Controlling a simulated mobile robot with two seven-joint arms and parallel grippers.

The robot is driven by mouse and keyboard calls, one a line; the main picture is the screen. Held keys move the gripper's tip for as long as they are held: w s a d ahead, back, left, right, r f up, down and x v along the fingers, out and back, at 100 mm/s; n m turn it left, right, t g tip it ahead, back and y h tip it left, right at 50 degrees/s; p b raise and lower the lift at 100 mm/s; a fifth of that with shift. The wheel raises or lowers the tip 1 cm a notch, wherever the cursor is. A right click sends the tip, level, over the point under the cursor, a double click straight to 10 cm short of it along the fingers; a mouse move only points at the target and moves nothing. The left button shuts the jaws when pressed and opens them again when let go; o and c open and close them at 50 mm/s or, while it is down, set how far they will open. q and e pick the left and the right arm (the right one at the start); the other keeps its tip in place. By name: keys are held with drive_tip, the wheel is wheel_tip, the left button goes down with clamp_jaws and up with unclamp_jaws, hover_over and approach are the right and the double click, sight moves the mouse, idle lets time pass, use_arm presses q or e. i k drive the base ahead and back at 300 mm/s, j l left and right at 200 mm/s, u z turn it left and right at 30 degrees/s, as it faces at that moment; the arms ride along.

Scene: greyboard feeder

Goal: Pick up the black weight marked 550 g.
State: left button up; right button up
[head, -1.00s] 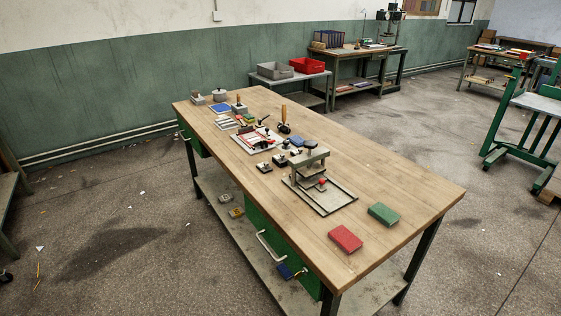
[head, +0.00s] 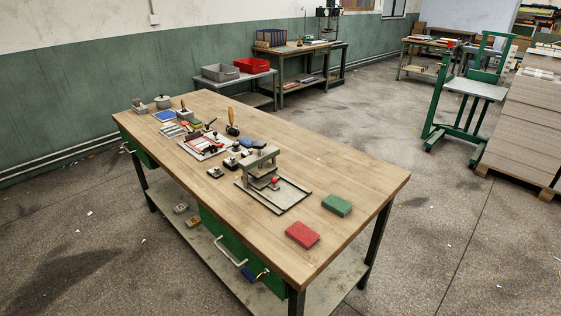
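Small dark blocks stand near the middle of the wooden workbench (head: 345,175). Neither of my grippers is in view.
A grey press-like fixture (head: 259,162) stands right of the dark blocks. A red block (head: 302,234) and a green block (head: 337,205) lie at the right end. A board stack (head: 525,125) stands far right. Open floor surrounds the bench.

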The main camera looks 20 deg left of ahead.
sight(230, 163)
drive_tip(key=j+z, duration=1.05)
drive_tip(key=j, duration=0.15)
drive_tip(key=k+j+z, duration=0.2)
drive_tip(key=j, duration=0.2)
drive_tip(key=k+j, duration=0.1)
drive_tip(key=j, duration=0.25)
drive_tip(key=k+j+z, duration=0.1)
drive_tip(key=j, duration=0.25)
drive_tip(key=k+j, duration=0.1)
drive_tip(key=j, duration=0.3)
drive_tip(key=k+j, duration=0.15)
drive_tip(key=j, duration=0.2)
drive_tip(key=k+j+z, duration=0.1)
drive_tip(key=j, duration=0.25)
